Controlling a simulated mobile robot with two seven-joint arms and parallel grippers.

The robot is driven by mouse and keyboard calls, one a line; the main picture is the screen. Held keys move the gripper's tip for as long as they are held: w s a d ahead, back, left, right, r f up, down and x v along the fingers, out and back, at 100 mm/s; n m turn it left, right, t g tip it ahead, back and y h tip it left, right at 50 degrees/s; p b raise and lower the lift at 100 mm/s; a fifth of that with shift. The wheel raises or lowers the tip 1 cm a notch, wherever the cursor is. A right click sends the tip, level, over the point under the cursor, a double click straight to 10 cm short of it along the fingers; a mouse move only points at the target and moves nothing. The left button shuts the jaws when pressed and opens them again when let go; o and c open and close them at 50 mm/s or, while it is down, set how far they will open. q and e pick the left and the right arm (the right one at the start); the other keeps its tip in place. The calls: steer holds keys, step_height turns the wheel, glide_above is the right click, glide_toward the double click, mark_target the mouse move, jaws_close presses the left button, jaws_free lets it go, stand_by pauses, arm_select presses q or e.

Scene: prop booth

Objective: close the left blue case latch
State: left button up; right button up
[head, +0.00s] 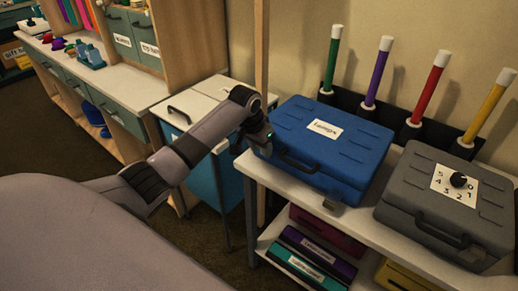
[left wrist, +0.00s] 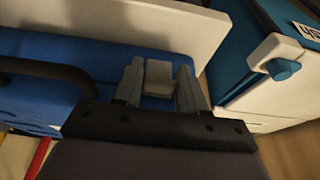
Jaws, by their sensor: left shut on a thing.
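The blue case (head: 330,142) lies on the white shelf top with its lid down, a white label on top and a dark handle at the front. My left gripper (head: 264,146) is at the case's front left corner and hides the left latch there. In the left wrist view the case's blue front (left wrist: 40,102) fills the left side. There the light grey left latch (left wrist: 159,76) sits between the two fingers of my left gripper (left wrist: 160,88), which is shut on it. The right latch (head: 329,203) shows at the front right edge. My right gripper is not in view.
A grey case (head: 455,205) with a number dial stands to the right. Several coloured tubes stand behind, including a green one (head: 332,60). A white-topped cabinet (head: 190,103) is left of the shelf, across a narrow gap. Flat cases (head: 310,260) lie below.

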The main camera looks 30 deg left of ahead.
arm_select(q)
steer(key=shift+w+g, duration=0.15)
steer(key=shift+g, duration=0.25)
stand_by(0.3)
steer(key=o, duration=1)
steer(key=shift+r, duration=0.1)
steer(key=shift+v, duration=3.5)
steer(key=shift+d, duration=0.1)
